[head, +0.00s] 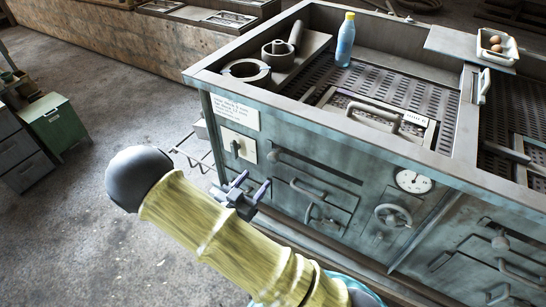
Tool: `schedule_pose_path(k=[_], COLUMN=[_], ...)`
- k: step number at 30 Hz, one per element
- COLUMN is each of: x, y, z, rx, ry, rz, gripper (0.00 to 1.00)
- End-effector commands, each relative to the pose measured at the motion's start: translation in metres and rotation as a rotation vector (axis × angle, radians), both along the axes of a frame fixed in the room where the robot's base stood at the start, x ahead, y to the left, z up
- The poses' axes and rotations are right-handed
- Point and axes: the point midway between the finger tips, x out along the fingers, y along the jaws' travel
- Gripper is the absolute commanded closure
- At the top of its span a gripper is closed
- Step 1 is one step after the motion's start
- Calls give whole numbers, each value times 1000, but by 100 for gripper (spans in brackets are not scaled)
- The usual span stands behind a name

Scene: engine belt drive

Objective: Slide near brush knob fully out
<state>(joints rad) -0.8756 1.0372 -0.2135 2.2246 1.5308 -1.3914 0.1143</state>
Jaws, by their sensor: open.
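A dark round knob (274,155) sits at the left end of a slot in the grey-green front panel of the machine. A similar knob (500,242) is on the panel section at the lower right; I cannot tell from labels which is the near brush knob. My gripper (251,184) is open and empty, with its two fingers apart, in front of the panel. In the picture it is below and left of the first knob and appears apart from it. My yellow arm hides part of the lower panel.
The panel also has a switch plate (238,146), bar handles (309,191), a gauge (413,180) and a handwheel (392,216). A wire rack (196,158) juts out at the left. A bottle (345,40) stands on top.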

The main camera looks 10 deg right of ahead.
Motion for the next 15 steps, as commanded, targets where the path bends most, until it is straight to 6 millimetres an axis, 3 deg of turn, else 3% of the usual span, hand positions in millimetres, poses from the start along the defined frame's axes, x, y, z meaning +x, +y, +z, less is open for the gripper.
schedule_pose_path(k=[15], x=[64], y=[-65], z=[1], rx=[1], ry=[-1], rz=[-3], gripper=[44])
